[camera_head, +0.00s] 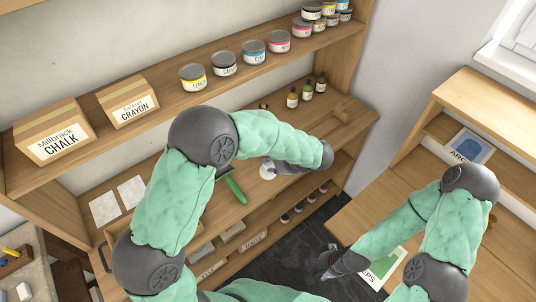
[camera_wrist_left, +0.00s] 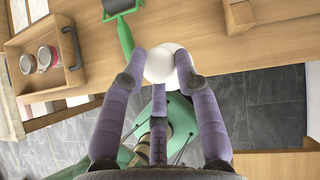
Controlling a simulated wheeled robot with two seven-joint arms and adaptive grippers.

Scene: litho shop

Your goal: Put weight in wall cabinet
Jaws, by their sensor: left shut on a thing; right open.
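A small white rounded weight (camera_head: 268,171) is at the bench top in the head view. My left gripper (camera_head: 276,167) is shut on it. In the left wrist view the weight (camera_wrist_left: 160,66) sits between the fingertips, with fingers on both sides. I cannot tell whether it still touches the bench. My right gripper (camera_head: 329,262) is open and empty, low over the dark floor, away from the bench. Wooden shelving (camera_head: 160,134) runs along the wall above the bench; I cannot tell whether this is the wall cabinet.
A green-handled roller (camera_head: 236,189) lies beside the weight. Cans (camera_head: 253,52) and boxes labelled chalk (camera_head: 54,132) and crayon (camera_head: 128,101) fill the upper shelf. Small bottles (camera_head: 307,91) stand at the bench's back. A handled wooden box or drawer (camera_wrist_left: 45,60) holds tins.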

